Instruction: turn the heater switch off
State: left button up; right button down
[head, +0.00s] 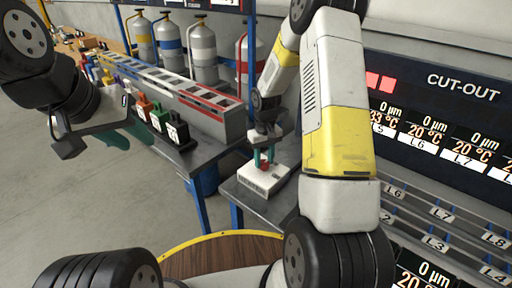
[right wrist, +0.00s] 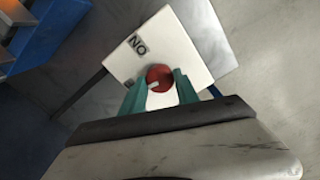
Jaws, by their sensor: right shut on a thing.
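The heater is a white box (head: 264,179) on a grey bench, in the middle of the head view. It also shows in the right wrist view (right wrist: 190,45). Its red round switch knob (right wrist: 159,76) has a pale mark at its lower left edge. An "ON" label (right wrist: 137,44) reads upside down beside the knob; a second label is mostly hidden by a finger. My right gripper (right wrist: 161,88) has its teal fingers on either side of the knob and is shut on it. My left gripper (head: 128,136) hangs empty over the floor at left; its finger gap is unclear.
A bench with a long grey rack (head: 190,98) and several coloured blocks stands behind, with gas cylinders (head: 203,48) beyond. A dark "CUT-OUT" display panel (head: 450,110) and labelled shelves are at right. A round wooden tabletop (head: 215,255) is in front. The floor at left is clear.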

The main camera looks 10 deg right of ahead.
aim_at(264, 162)
jog(key=shift+n, duration=0.8)
jog(key=shift+w, duration=0.1)
jog(key=c, duration=0.9)
grip_release()
jog(key=shift+r, duration=3.95)
